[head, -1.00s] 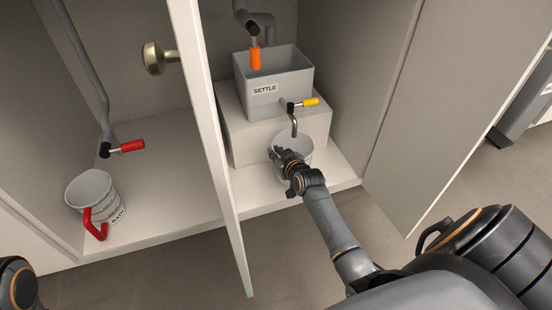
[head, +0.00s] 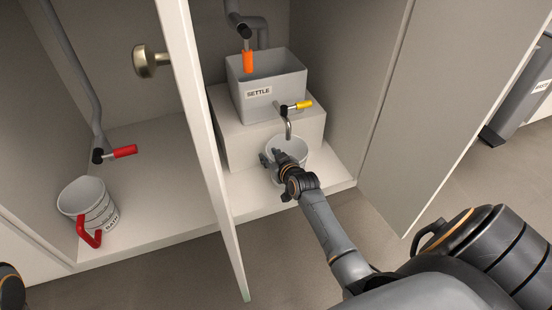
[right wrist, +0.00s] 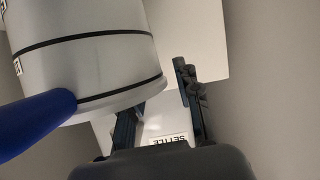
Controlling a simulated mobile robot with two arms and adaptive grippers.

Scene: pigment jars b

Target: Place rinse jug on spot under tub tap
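The rinse jug (head: 295,158), a light grey round vessel, stands below the spout of the yellow-handled tap (head: 289,124) under the SETTLE tub (head: 285,92). In the right wrist view the jug (right wrist: 95,62) shows dark bands and a blue handle (right wrist: 35,122); the handle is hidden in the head view. My right gripper (head: 271,157) is at the jug's front left. Its fingers (right wrist: 163,86) look spread apart, one partly hidden behind the jug and the other clear of it. The spot beneath the jug is hidden. My left gripper is not visible.
The tub sits on a white block (head: 223,115) in the right compartment. A cupboard door (head: 198,115) stands open left of my right arm. A BATH jug (head: 82,197) with a red handle is in the left compartment. An orange-handled tap (head: 247,60) hangs over the tub.

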